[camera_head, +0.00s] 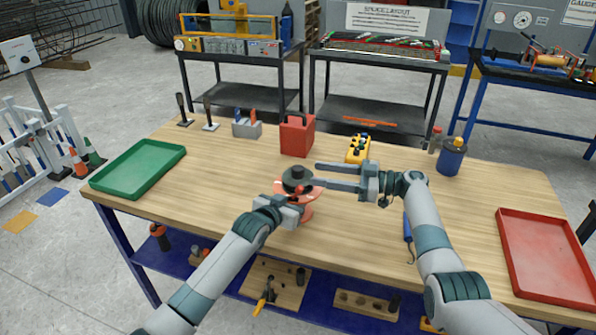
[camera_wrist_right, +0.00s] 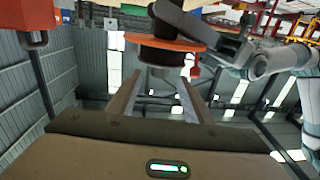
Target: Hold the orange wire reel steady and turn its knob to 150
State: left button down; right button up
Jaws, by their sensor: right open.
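The orange wire reel (camera_head: 307,213) stands on the wooden table with a dark knob (camera_head: 296,174) on top. My left gripper (camera_head: 288,200) reaches in from the front and is closed around the reel's body; its fingertips are partly hidden. My right gripper (camera_head: 311,175) is open and empty, just right of the knob, its fingers pointing left. In the right wrist view, which looks upside down, the orange flange (camera_wrist_right: 178,44) and dark knob (camera_wrist_right: 160,58) lie ahead of the open fingers (camera_wrist_right: 158,82). The scale marks and the setting cannot be read.
A red box (camera_head: 297,138) and a yellow box with knobs (camera_head: 358,149) stand behind the reel. A blue canister (camera_head: 452,158) is at the back right. A green tray (camera_head: 137,193) and a red tray (camera_head: 504,235) lie at the sides.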

aim_at(304, 172)
jog(key=x, duration=0.7)
jog(key=shift+a, duration=0.25)
jog(key=shift+c, duration=0.7)
jog(key=c, duration=0.9)
